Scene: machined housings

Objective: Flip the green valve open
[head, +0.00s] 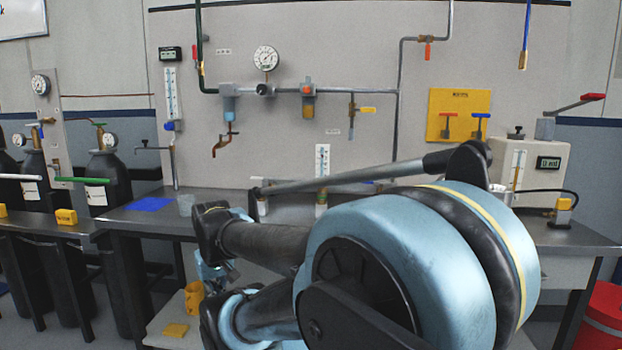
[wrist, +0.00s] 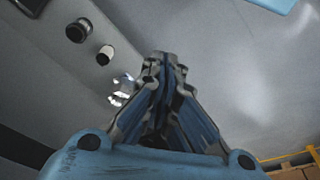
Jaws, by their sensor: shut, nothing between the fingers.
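A smaller green lever (head: 98,124) tops that cylinder; I cannot tell for sure which one is the green valve. My gripper (wrist: 163,60) is shut and empty in the wrist view, over a grey surface. My arm fills the lower middle of the head view, and the gripper is not clear there. No green valve shows in the wrist view.
A blue sheet (head: 148,204) and a clear cup (head: 186,205) stand on the middle bench. Yellow blocks (head: 67,217) sit at the left bench. A red bin (head: 604,315) stands right.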

